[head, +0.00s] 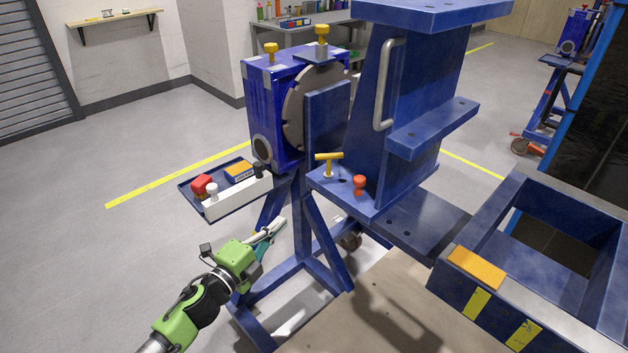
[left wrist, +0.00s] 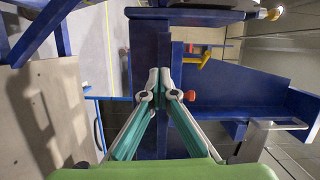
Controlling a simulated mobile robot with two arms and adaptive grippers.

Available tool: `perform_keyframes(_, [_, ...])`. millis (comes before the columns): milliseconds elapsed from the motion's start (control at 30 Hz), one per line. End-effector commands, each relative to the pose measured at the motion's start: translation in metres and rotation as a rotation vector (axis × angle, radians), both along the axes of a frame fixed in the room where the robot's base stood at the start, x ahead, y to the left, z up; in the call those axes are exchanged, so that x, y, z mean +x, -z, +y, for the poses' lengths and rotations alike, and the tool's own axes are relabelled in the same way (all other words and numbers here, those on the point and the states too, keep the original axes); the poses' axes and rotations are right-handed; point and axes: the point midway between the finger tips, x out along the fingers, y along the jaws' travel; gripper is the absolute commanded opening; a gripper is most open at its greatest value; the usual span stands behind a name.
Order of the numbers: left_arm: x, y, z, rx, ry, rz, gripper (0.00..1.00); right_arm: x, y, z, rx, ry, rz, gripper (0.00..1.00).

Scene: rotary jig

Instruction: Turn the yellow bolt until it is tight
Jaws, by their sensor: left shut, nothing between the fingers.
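A yellow T-handled bolt (head: 329,160) stands upright on the blue plate of the rotary jig (head: 385,195), at the foot of the tall bracket. It also shows in the left wrist view (left wrist: 203,57), above and to the right of the fingertips. An orange-red knob (head: 360,182) stands beside it on the same plate. My left gripper (head: 276,226) is shut and empty, below and to the left of the bolt and apart from it. In the left wrist view its fingertips (left wrist: 159,82) meet in front of blue jig parts. My right gripper is out of view.
A tray (head: 228,212) with small parts sticks out at the jig's left side. Two yellow knobs top the blue housing (head: 258,95). A blue bin (head: 455,285) and a beige tabletop (head: 390,310) lie at the lower right. Floor at the left is clear.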

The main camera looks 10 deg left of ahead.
Motion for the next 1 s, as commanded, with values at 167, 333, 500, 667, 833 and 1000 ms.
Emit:
perform_keyframes(167, [-0.006,-0.064,-0.029,0.123,0.092,-0.182,0.00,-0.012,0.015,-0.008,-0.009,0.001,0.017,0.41])
perform_keyframes(333, [-0.006,-0.084,-0.038,0.156,0.113,-0.231,0.00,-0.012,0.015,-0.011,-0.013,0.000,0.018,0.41])
perform_keyframes(500, [0.012,-0.088,-0.046,0.155,0.111,-0.232,0.00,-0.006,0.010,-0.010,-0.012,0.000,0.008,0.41])
perform_keyframes(667, [0.037,-0.092,-0.058,0.153,0.111,-0.231,0.00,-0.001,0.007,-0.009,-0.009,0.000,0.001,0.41])
perform_keyframes(833, [0.064,-0.094,-0.071,0.152,0.111,-0.228,0.00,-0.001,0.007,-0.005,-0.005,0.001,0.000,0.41])
perform_keyframes(1000, [0.090,-0.097,-0.075,0.156,0.109,-0.230,0.00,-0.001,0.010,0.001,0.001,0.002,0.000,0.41])
